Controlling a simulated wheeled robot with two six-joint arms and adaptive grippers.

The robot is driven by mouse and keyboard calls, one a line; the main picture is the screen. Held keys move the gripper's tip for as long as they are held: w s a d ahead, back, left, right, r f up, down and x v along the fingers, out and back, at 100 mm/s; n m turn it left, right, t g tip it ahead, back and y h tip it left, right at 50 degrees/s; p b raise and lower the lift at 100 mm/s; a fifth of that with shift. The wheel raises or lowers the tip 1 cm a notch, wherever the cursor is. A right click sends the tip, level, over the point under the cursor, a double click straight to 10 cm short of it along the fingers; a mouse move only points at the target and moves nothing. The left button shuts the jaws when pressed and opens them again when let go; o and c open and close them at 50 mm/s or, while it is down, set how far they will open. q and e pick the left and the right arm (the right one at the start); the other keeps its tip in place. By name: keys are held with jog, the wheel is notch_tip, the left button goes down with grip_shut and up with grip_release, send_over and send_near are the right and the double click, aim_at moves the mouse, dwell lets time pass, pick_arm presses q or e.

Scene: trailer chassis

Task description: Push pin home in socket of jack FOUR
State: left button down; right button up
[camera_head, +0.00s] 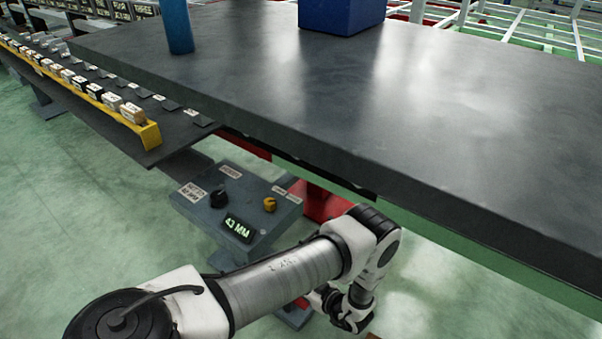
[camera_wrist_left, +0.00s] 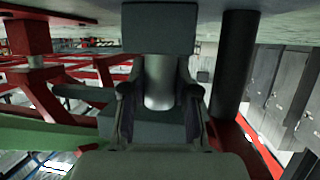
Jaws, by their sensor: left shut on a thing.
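In the left wrist view, my left gripper (camera_wrist_left: 159,108) is shut on a silver cylindrical pin (camera_wrist_left: 158,82), with one finger on each side. The pin's upper end meets a dark block (camera_wrist_left: 159,28). I cannot tell how deep the pin sits, and no socket mouth or jack number is readable. In the head view, my left arm reaches in from the left and bends down at the right. Its wrist (camera_head: 345,308) is low beside the table, and the fingertips are hidden there. My right gripper is not in view.
A dark tabletop (camera_head: 400,110) overhangs the arm. A grey control box (camera_head: 240,205) reading "43 MM" stands close to it. A yellow-edged rack (camera_head: 75,85) runs along the left. In the wrist view, a black post (camera_wrist_left: 235,65) and red beams (camera_wrist_left: 45,90) flank the gripper.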

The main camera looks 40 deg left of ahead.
pick_arm(q)
jog(key=c, duration=1.2)
grip_release()
jog(key=shift+o, duration=0.2)
jog(key=shift+r+p, duration=0.3)
jog(key=shift+p, duration=0.1)
jog(key=p+v, duration=0.2)
jog(key=v, duration=0.5)
jog(key=shift+d+p, duration=0.25)
jog(key=shift+p, duration=0.15)
jog(key=shift+w, duration=0.1)
